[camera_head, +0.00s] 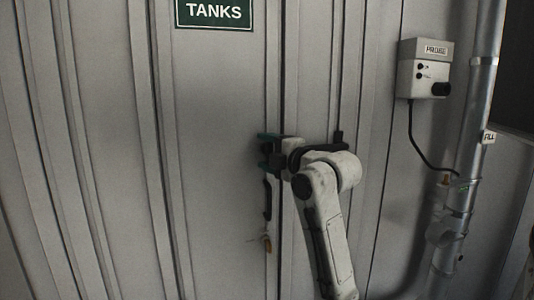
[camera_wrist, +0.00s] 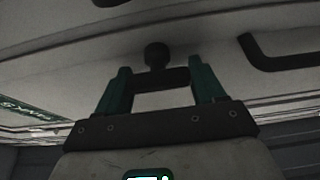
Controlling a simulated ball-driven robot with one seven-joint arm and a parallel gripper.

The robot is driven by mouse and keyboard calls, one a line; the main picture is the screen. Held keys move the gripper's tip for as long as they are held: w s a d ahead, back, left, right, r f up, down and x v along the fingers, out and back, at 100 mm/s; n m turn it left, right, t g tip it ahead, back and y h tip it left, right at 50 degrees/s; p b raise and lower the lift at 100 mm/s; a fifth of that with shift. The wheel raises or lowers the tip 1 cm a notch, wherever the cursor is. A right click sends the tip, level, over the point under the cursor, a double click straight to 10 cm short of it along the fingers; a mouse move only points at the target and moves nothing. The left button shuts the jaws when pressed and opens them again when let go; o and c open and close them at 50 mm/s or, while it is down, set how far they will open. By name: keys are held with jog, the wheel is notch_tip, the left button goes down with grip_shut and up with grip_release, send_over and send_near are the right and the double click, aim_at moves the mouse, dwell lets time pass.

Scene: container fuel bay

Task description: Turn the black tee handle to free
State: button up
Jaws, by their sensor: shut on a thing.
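The black tee handle shows in the wrist view as a dark crossbar (camera_wrist: 162,79) with a round black hub (camera_wrist: 156,54) beyond it, on the pale door face. My gripper (camera_wrist: 158,76) has its two teal fingers at either end of the crossbar, shut on it. In the head view my gripper (camera_head: 266,150) is against the grey door panel, left of my arm's wrist. The tee handle is mostly hidden there behind the fingers and wrist. Its exact turn angle cannot be told from these views.
A black bent handle (camera_wrist: 285,58) is at the wrist view's upper right. In the head view a dark upright handle (camera_head: 267,198) hangs below my gripper. A green TANKS sign (camera_head: 214,12) is above. A PROBE box (camera_head: 423,74) and pipe (camera_head: 474,110) are at right.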

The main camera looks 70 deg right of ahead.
jog(key=shift+s+d+r, duration=0.1)
jog(key=shift+r, duration=0.05)
jog(key=o, duration=0.8)
jog(key=shift+o, duration=0.8)
jog(key=b+v, duration=0.5)
jog(key=v, duration=0.5)
jog(key=shift+s, duration=0.3)
